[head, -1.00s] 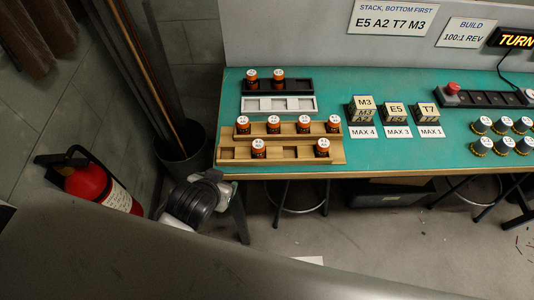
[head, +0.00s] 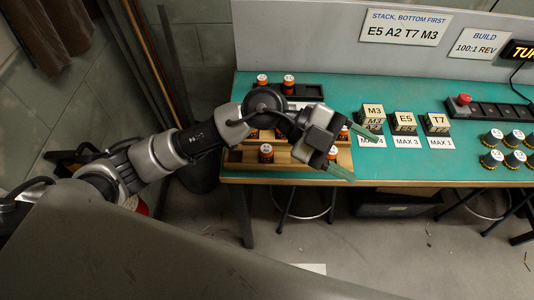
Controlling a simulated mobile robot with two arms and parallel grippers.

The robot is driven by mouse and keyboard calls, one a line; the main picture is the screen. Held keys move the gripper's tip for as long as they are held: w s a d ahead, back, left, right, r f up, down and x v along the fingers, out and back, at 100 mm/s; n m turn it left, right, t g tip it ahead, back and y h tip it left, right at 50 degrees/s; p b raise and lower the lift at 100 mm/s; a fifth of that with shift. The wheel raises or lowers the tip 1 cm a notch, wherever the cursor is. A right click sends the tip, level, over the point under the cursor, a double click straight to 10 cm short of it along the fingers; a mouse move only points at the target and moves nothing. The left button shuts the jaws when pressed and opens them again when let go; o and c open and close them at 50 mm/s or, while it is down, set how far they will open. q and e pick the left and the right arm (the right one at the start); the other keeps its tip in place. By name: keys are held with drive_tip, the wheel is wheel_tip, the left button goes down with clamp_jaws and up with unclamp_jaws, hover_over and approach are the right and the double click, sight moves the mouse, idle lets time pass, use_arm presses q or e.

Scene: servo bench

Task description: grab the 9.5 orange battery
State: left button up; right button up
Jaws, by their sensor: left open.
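Orange-and-black batteries with white tops stand on the bench. Two of them, a left one (head: 262,80) and a right one (head: 288,84), are at the back by the black tray (head: 309,90). Others stand in the wooden rack (head: 236,160): a front-left one (head: 266,153), a front-right one (head: 333,153) and a back-right one (head: 344,132). Their numbers are too small to read, so I cannot tell which is 9.5. My left gripper (head: 363,158) is open and empty over the rack's right end, pointing right. My left arm hides the white tray and other rack batteries. My right gripper is out of view.
Stacked label blocks M3 (head: 373,112), E5 (head: 404,120) and T7 (head: 437,121) stand right of the gripper. Farther right are several round dark pieces (head: 492,138) and a red button (head: 464,98).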

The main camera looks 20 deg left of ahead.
use_arm(q)
drive_tip(key=w+a+f+y, duration=0.2)
drive_tip(key=a+f+y, duration=0.3)
drive_tip(key=f+y, duration=0.15)
drive_tip(key=n+t+y, duration=0.3)
drive_tip(key=n+y, duration=0.1)
drive_tip(key=y, duration=0.6)
hover_over(266, 149)
drive_tip(key=shift+h, duration=0.25)
wheel_tip(266, 149, down, 6)
drive_tip(key=shift+w+r+p, duration=0.15)
drive_tip(key=shift+r+p, duration=0.1)
drive_tip(key=shift+p, duration=0.25)
wheel_tip(266, 149, down, 5)
drive_tip(key=shift+r+p, duration=0.15)
drive_tip(key=shift+p, duration=0.75)
drive_tip(key=shift+f, duration=0.6)
drive_tip(key=c, duration=1)
drive_tip(key=shift+r, duration=0.1)
drive_tip(key=shift+c, duration=0.2)
